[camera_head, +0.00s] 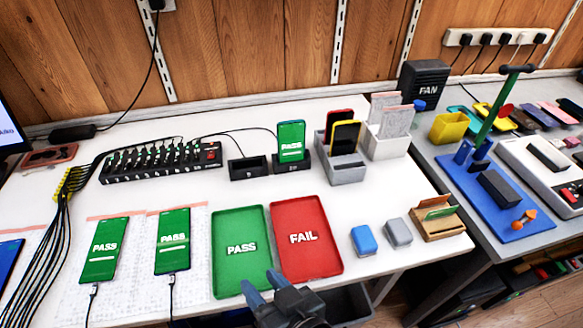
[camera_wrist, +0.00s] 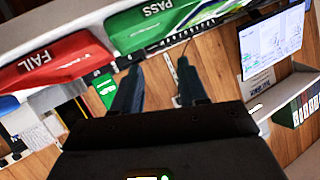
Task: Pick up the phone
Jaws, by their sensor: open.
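Several phones are in view. One phone with a green PASS screen (camera_head: 291,141) stands upright in a black cradle (camera_head: 292,167) at the back of the white table. Two phones with green PASS screens lie flat at the left, one (camera_head: 104,250) beside the other (camera_head: 172,241), each with a cable at its lower end. My gripper (camera_head: 262,284) is open and empty at the table's front edge, by the lower edge of the green PASS tray (camera_head: 238,283). Its two fingers also show apart in the wrist view (camera_wrist: 158,85), with nothing between them.
A red FAIL tray (camera_head: 320,268) lies right of the green one. A black hub (camera_head: 160,163) with cables stands behind. A grey holder (camera_head: 343,169) has a red and a yellow-faced item. Blue (camera_head: 364,240) and grey (camera_head: 398,233) blocks lie at right. An empty cradle (camera_head: 248,168) stands mid-table.

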